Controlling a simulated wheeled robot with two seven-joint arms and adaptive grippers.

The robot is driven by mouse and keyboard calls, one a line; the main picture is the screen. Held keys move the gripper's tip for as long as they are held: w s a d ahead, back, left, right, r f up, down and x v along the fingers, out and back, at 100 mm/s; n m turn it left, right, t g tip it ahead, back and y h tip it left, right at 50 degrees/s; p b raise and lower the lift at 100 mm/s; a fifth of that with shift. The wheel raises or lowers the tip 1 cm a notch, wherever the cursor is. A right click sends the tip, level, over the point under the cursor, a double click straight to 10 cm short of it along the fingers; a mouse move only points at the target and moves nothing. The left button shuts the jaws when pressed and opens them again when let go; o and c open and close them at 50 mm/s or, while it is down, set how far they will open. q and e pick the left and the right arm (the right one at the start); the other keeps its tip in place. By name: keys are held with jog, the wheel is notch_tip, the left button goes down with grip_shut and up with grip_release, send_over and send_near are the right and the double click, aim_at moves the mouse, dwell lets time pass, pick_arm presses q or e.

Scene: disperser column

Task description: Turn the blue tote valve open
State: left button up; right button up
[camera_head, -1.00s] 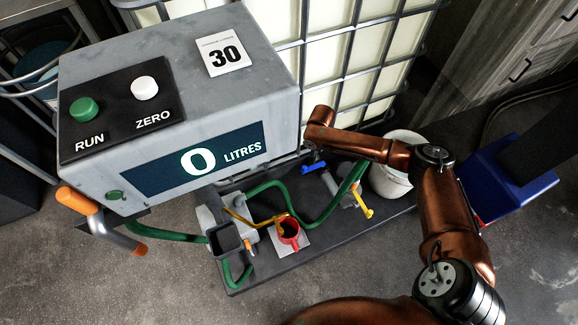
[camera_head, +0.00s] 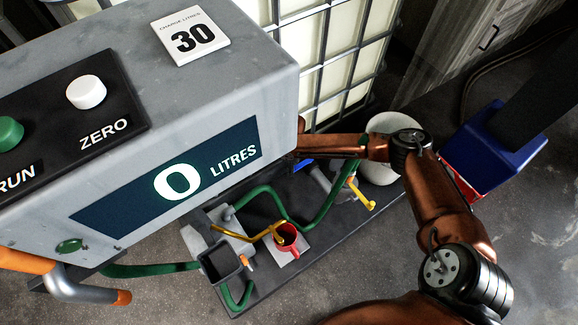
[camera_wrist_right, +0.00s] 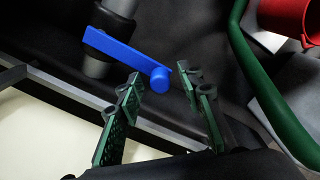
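The blue valve handle (camera_wrist_right: 130,55) sits on a grey pipe fitting (camera_wrist_right: 118,12) in the right wrist view. It is a flat lever with a round knob at its near end. In the head view a small part of the blue handle (camera_head: 303,165) shows beside the dispenser box. My right gripper (camera_wrist_right: 160,92) is open, its two green-padded fingers apart, with the lever's knob end between or just beyond the fingertips. I cannot tell whether they touch it. In the head view the box hides the right gripper. My left gripper is not in view.
The grey dispenser box (camera_head: 230,75) reads 0 litres and blocks the left. A yellow-handled valve (camera_head: 360,194), green hose (camera_head: 325,210) and red cup (camera_head: 288,243) stand on the dark tray (camera_head: 270,282). The caged tote (camera_head: 345,60) is behind; a white bucket (camera_head: 378,170) is right.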

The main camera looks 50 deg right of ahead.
jog(key=shift+f, duration=0.1)
jog(key=shift+c, duration=0.7)
grip_shut()
